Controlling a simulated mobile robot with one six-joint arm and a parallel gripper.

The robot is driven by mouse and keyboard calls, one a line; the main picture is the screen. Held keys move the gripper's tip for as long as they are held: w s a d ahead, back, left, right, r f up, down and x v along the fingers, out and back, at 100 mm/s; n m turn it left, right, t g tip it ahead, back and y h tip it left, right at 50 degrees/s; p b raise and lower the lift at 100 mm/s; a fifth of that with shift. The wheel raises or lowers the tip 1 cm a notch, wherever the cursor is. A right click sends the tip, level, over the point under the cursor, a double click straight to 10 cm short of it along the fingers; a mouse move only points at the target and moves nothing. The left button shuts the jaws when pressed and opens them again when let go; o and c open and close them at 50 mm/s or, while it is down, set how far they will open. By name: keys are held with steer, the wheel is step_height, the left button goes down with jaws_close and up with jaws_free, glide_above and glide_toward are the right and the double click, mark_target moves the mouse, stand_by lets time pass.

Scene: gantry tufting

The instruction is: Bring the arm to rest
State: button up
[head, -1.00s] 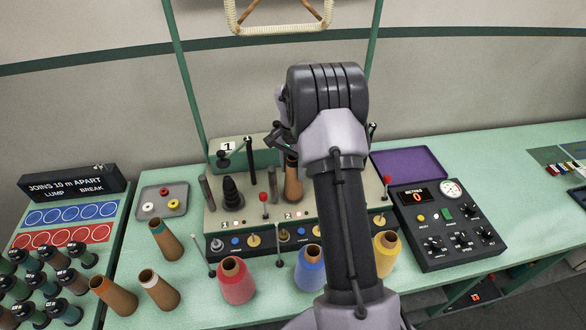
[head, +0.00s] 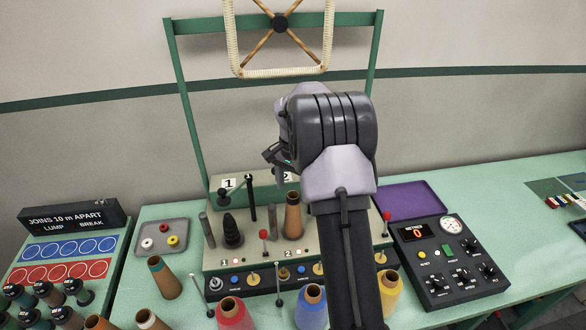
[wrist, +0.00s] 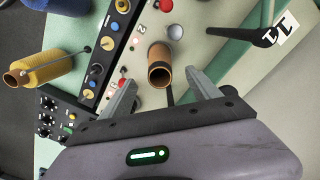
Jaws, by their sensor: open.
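My arm rises in the middle of the head view, its wrist bent over toward the machine. My gripper (head: 277,160) shows small and partly hidden behind the wrist, above the machine panel (head: 215,255). In the wrist view its two fingers (wrist: 160,78) are spread apart with nothing held between them. A bare brown cone (head: 293,215) stands upright on the panel below the gripper. In the wrist view the cone (wrist: 160,66) shows between and beyond the fingers, apart from them.
Red (head: 234,315), blue (head: 311,308) and yellow (head: 390,290) yarn cones stand in front of the panel. A dark control box (head: 445,260) and purple tray (head: 410,200) lie to the right. A green frame (head: 185,100) stands behind. Bench at far right has free room.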

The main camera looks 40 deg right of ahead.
step_height(320, 180, up, 9)
steer(key=p, duration=0.2)
steer(key=s+a+r+n+t+b, duration=0.1)
steer(key=s+a+n+b, duration=0.1)
steer(key=s+a+b, duration=0.45)
steer(key=s+a+r+n+t+b, duration=0.15)
steer(key=a+b, duration=0.25)
steer(key=a, duration=0.5)
steer(key=s+a+f+n+t+b, duration=0.1)
steer(key=s+a+f+n+b, duration=0.1)
steer(key=s, duration=0.4)
steer(key=s+a+f+n+t+y+b, duration=0.1)
steer(key=s+a+f+n+b, duration=0.1)
steer(key=s+a+f, duration=0.3)
steer(key=s+a+f+n+t+y+b, duration=0.1)
steer(key=s+a+f+n+b, duration=0.1)
steer(key=s+a, duration=0.4)
steer(key=shift+s+a+f+b, duration=0.3)
steer(key=shift+s+f+b, duration=0.5)
steer(key=shift+b, duration=0.3)
